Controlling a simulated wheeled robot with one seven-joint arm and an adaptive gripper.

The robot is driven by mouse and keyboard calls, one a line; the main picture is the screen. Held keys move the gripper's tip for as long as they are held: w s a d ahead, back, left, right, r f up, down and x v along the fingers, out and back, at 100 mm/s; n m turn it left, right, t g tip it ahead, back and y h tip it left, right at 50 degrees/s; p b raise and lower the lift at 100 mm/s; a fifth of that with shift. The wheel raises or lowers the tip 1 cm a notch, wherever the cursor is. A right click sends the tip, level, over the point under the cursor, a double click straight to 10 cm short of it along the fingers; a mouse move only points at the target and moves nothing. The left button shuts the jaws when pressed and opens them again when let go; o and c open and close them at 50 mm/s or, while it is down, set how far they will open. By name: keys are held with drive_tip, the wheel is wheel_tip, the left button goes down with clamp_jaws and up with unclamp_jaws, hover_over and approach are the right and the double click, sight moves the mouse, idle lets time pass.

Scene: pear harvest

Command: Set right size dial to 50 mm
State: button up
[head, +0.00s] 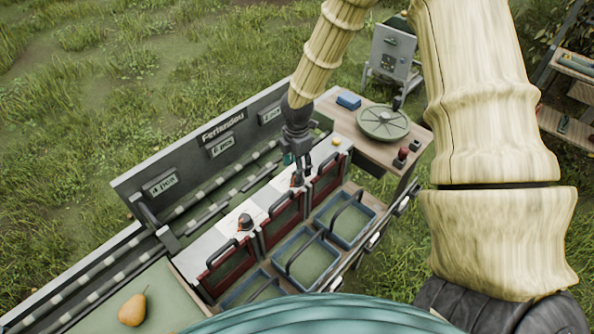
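My gripper (301,178) reaches down from the top of the head view to the sorting machine's pale top panel. Its dark fingers point down at the right size dial (295,182), which is small, dark and partly hidden by them. I cannot tell whether the fingers touch the dial or how far apart they are. The dial's setting and scale are too small to read. A second, similar dial (245,222) stands on the panel further left, clear of the gripper.
Red-framed flaps (283,220) and blue crates (305,258) with dark handles lie in front of the panel. A wooden side table (370,151) holds a round green-grey disc (384,123), a blue block (348,101) and red knobs (402,156). A pear (133,309) lies at lower left.

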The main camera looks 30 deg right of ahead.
wheel_tip(320, 180, up, 8)
drive_tip(key=shift+r, duration=0.15)
idle(0.3)
idle(0.5)
